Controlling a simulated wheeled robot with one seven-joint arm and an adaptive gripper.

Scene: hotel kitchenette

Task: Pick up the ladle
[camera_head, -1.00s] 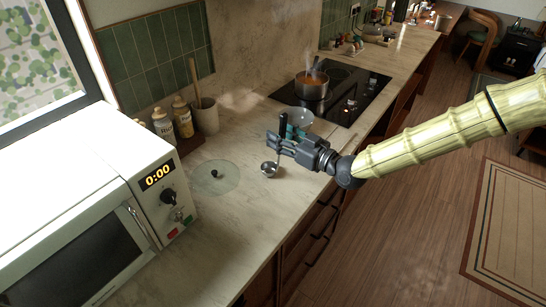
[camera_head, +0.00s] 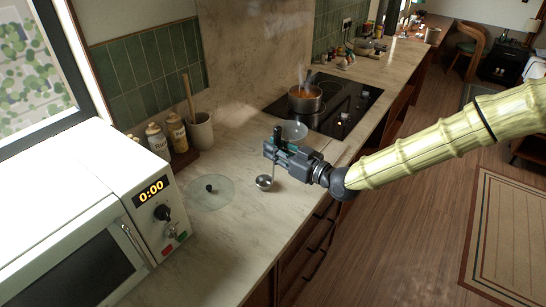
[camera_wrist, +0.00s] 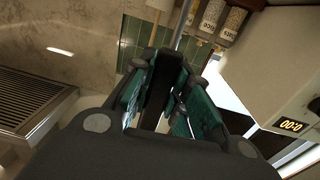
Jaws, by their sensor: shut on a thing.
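The ladle (camera_head: 264,183) is a small shiny metal one. Its bowl hangs low, close to the counter, and its thin handle rises to my gripper. I cannot tell whether the bowl touches the counter. My gripper (camera_head: 272,150) is shut on the handle above the counter's front part. In the wrist view the handle (camera_wrist: 183,22) runs up from between the green-padded fingers of my gripper (camera_wrist: 165,88).
A glass lid (camera_head: 210,193) lies flat to the left. A grey bowl (camera_head: 293,129) stands behind my gripper. A steaming pot (camera_head: 305,101) sits on the black hob (camera_head: 345,98). The white microwave (camera_head: 75,215) is front left; a utensil crock (camera_head: 200,131) and jars stand by the wall.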

